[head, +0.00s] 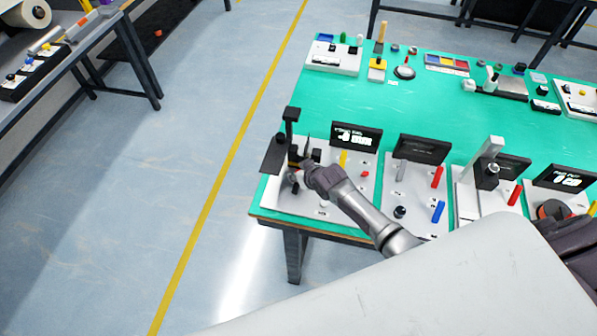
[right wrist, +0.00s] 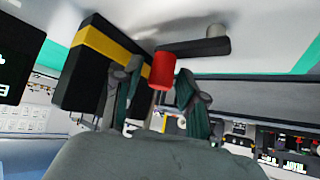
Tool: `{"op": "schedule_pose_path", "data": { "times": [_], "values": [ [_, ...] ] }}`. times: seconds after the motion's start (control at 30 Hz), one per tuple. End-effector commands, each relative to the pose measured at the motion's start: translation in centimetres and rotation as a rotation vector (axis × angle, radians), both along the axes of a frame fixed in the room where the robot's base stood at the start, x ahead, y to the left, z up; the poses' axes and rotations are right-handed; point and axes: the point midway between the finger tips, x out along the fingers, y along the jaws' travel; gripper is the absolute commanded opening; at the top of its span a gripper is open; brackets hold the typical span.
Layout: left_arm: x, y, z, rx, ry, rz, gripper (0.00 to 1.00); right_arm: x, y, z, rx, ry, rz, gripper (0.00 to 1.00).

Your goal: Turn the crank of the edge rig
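The edge rig (head: 362,182) is a white base at the near left corner of the green table, with a black post (head: 291,128) and a dark plate. My right gripper (head: 302,163) is over its left part and hides the crank in the head view. In the right wrist view the crank is a black arm (right wrist: 190,46) with a grey hub and a red handle (right wrist: 161,72). The two fingers of my right gripper (right wrist: 160,95) are apart on either side of the handle, near its end; I cannot tell whether they touch it.
A black block with a yellow band (right wrist: 98,65) stands close beside the left finger in the right wrist view. A black display (head: 356,136) stands behind the edge rig. Further rigs (head: 415,205) line the table to the right. Floor lies open to the left.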

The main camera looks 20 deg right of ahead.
Motion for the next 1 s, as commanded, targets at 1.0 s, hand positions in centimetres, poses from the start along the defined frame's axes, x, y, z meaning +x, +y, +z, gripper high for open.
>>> {"op": "schedule_pose_path", "data": {
  "times": [1.0],
  "values": [
    [0.0,0.0,0.0,0.0,0.0,0.0,0.49,-7.1,-1.4,7.1,-0.001,0.001,0.001,0.5]
  ]
}}
